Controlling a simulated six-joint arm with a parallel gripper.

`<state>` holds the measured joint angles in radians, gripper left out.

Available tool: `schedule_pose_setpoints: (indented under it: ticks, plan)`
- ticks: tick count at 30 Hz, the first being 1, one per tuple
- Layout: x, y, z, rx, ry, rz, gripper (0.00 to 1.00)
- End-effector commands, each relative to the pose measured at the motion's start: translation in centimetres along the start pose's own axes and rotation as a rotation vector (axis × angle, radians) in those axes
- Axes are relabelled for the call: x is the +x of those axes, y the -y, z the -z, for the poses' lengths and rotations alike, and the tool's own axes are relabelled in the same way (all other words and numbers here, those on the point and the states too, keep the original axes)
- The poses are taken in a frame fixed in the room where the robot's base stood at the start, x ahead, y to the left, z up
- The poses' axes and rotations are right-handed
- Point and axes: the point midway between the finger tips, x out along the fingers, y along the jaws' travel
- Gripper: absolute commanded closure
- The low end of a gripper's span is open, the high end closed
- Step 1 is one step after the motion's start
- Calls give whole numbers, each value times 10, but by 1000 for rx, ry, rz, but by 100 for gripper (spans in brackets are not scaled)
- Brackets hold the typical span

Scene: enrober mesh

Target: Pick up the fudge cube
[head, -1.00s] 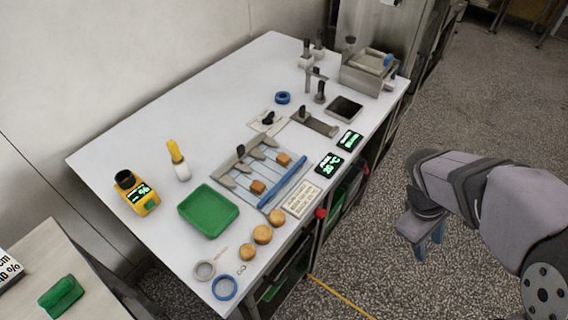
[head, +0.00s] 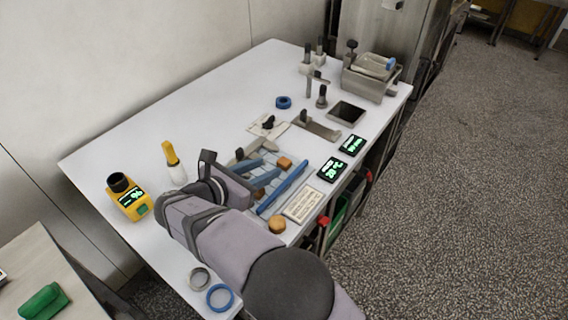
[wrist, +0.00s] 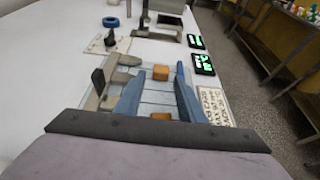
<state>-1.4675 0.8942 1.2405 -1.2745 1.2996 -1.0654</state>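Two orange-brown cubes, either of which could be the fudge cube, lie on the grey slatted mesh (wrist: 143,97). The far cube (head: 285,163) shows in both views, also in the wrist view (wrist: 160,73).
Black displays (head: 332,169) stand right. A yellow device (head: 129,198) and yellow-topped bottle (head: 173,163) stand left. The table's back left is clear.

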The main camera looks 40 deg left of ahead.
Motion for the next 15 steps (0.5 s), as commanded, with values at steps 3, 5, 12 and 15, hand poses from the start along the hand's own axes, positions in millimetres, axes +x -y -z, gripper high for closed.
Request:
schedule_pose_setpoints:
  ticks: [3,5,12,15]
  plan:
    - [3,0,0,-1,1,1,64]
    - [7,0,0,-1,0,1,64]
    - [22,0,0,1,-1,0,64]
    - [23,1,0,1,-1,0,64]
